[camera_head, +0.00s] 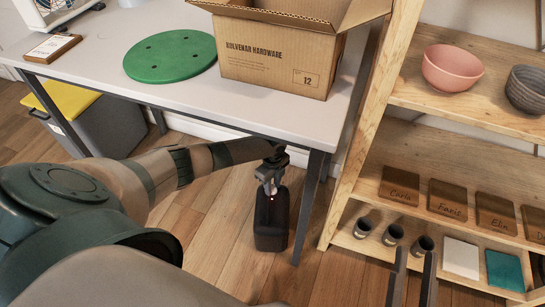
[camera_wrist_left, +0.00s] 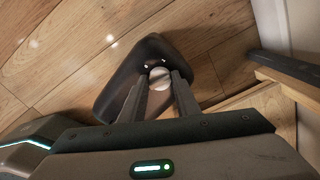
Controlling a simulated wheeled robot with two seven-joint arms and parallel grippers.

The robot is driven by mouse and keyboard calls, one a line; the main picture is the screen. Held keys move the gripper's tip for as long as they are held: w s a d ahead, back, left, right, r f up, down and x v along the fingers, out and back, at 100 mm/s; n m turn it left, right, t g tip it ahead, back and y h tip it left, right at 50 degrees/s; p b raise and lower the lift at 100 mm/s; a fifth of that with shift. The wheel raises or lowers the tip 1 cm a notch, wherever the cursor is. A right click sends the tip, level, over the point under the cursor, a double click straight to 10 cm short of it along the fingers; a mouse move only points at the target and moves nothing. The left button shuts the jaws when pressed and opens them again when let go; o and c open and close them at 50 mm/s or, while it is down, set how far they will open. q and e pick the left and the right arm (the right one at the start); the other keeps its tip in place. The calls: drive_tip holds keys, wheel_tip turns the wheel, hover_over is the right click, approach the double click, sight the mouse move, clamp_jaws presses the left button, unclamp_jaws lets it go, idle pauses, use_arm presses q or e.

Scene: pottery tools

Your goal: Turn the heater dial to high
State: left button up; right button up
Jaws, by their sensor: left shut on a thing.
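The heater (camera_head: 272,225) is a dark, upright box on the wooden floor under the table's right end. My left gripper (camera_head: 270,184) reaches down to its top. In the left wrist view the heater (camera_wrist_left: 130,68) is seen from above, with a round pale grey dial (camera_wrist_left: 160,77) on its top. The left fingers (camera_wrist_left: 159,85) are shut on the dial, one on each side. Small light marks show beside the dial, too small to read. My right gripper (camera_head: 412,262) is open and empty at the lower right, in front of the shelf.
A table (camera_head: 100,65) stands over the heater, its dark leg (camera_head: 310,205) just to the right. It bears a cardboard box (camera_head: 270,55) and a green disc (camera_head: 170,55). A wooden shelf (camera_head: 345,195) with bowls, name plaques and cups stands at right. A grey bin (camera_head: 105,125) is at left.

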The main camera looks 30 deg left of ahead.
use_arm(q)
drive_tip(key=shift+d+m, duration=0.1)
drive_tip(key=shift+m, duration=0.5)
use_arm(e)
drive_tip(key=shift+s+a+r, duration=0.1)
drive_tip(key=shift+s+r, duration=0.15)
drive_tip(key=shift+r, duration=0.05)
use_arm(q)
drive_tip(key=o, duration=1)
drive_tip(key=shift+o, duration=0.2)
drive_tip(key=shift+r, duration=0.15)
use_arm(e)
drive_tip(key=shift+w, duration=0.1)
